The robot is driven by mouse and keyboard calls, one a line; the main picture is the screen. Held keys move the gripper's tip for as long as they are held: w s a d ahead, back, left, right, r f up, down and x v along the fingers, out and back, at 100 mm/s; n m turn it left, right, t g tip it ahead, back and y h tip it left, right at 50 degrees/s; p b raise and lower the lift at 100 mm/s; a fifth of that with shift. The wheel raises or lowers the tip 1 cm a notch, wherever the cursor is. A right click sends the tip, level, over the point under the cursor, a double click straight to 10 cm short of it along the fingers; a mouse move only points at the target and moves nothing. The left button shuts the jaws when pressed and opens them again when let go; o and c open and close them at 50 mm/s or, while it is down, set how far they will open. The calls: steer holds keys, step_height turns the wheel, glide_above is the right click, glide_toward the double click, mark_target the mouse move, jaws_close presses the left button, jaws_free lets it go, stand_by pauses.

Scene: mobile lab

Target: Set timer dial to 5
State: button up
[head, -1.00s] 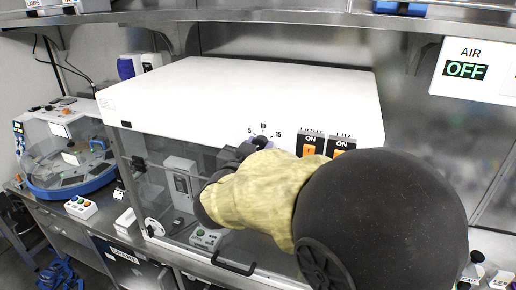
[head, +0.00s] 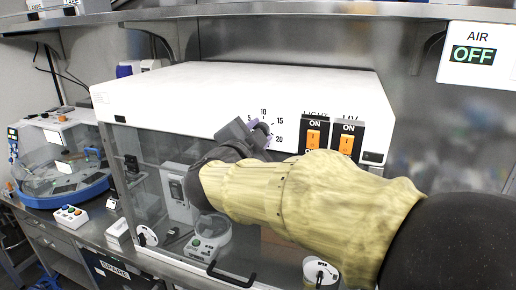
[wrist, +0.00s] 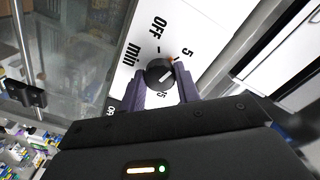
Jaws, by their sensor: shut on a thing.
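The timer dial (wrist: 160,72) is a small black round knob on the white front panel of the cabinet.
Two orange rocker switches (head: 331,135) marked LIGHT and UV sit right of the dial. The glass front (head: 150,165) is below the panel. A sign reading AIR OFF (head: 476,55) hangs at right. A blue-rimmed machine (head: 65,190) stands at left.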

steer(key=shift+f+m+b, duration=0.15)
steer(key=shift+m+b, duration=0.95)
steer(key=shift+m, duration=0.2)
steer(key=o, duration=1)
steer(key=b+v, duration=0.3)
steer(key=v, duration=1.4)
steer(key=shift+s+b, duration=0.2)
steer(key=shift+b, duration=0.15)
